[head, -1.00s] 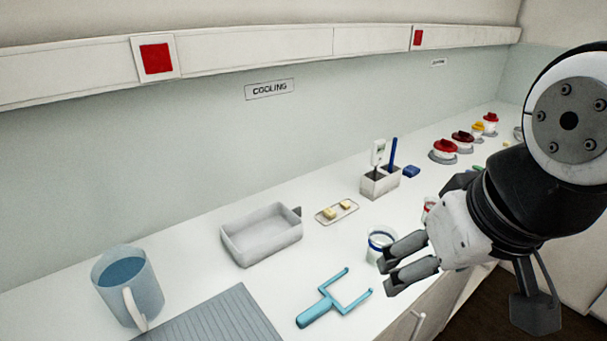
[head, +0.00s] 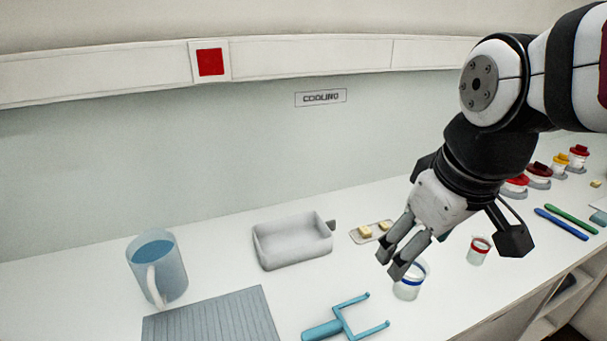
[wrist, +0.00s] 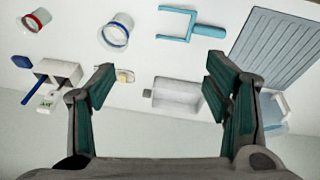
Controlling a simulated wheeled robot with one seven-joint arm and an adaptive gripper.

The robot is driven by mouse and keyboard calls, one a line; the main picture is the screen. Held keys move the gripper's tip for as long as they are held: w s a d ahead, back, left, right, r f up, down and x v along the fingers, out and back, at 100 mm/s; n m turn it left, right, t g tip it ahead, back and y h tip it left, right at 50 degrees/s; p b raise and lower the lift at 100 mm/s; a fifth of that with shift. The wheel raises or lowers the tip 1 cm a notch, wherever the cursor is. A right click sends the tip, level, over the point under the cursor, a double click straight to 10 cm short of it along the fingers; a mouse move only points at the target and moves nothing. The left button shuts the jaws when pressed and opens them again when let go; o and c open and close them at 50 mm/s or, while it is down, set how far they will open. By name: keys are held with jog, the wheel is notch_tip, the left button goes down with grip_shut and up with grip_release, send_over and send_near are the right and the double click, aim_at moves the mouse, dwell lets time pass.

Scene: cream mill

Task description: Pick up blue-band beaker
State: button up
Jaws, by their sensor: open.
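The blue-band beaker (head: 410,284) is a small clear cup with a blue ring, upright on the white counter. In the head view my gripper (head: 391,268) is at its upper left, with the fingertips overlapping the beaker's left edge. I cannot tell if they touch it. In the wrist view the blue-band beaker (wrist: 115,35) lies beyond the fingertips, left of centre, and is not between the fingers. My gripper (wrist: 157,80) is open and empty there. A similar red-band beaker (head: 479,250) stands farther right.
A blue two-pronged tool (head: 342,322) lies close to the beaker at lower left. A grey tray (head: 291,243), a small plate with yellow pieces (head: 357,236), a blue jug (head: 158,270) and a ribbed grey mat (head: 215,318) are on the counter. Lidded jars (head: 538,174) stand at right.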

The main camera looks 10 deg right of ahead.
jog(key=w+d+f+n+g, duration=0.2)
jog(key=w+d+f+n, duration=0.25)
jog(key=w, duration=0.25)
jog(key=n+g, duration=0.2)
jog(key=n, duration=0.3)
send_near(409, 281)
jog(key=w+d, duration=0.2)
jog(key=d, duration=0.1)
jog(key=f, duration=0.7)
jog(key=shift+s+a+f, duration=0.2)
jog(key=shift+f, duration=0.15)
jog(key=shift+w+a+f, duration=0.1)
jog(key=shift+f, duration=1.3)
jog(key=shift+w+a+f, duration=0.1)
jog(key=shift+a+f, duration=0.05)
jog(key=shift+f, duration=1.25)
jog(key=shift+c, duration=0.2)
jog(key=c, duration=1)
